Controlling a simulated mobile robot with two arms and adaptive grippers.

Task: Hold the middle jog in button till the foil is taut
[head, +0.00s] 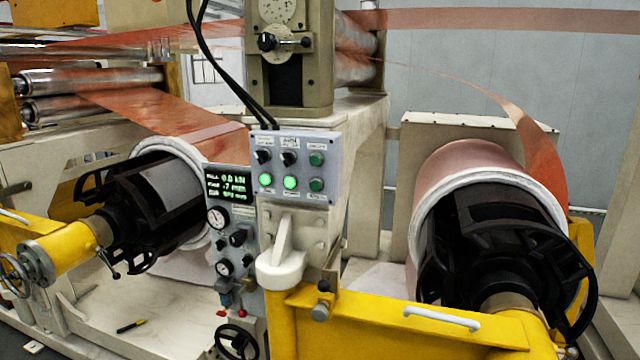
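A grey control box (295,165) stands on a pedestal in the middle of the head view. Its lower row has a lit green button at the left (266,180), a lit green button in the middle (290,182) and a darker green one at the right (316,185). The small labels are unreadable. Copper foil (160,112) runs down to the left roll (170,180). Another foil strip (520,115) curves down, looking slack, onto the right roll (480,165). A display (228,183) appears to read 0.0 kN on top. Neither gripper is in view.
Black switches and another green button (316,160) fill the box's upper row. A gauge panel (232,235) stands just left below. Yellow arms (400,325) and black roll chucks flank the pedestal. A black-handled tool (131,326) lies at lower left. Black cables hang above the box.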

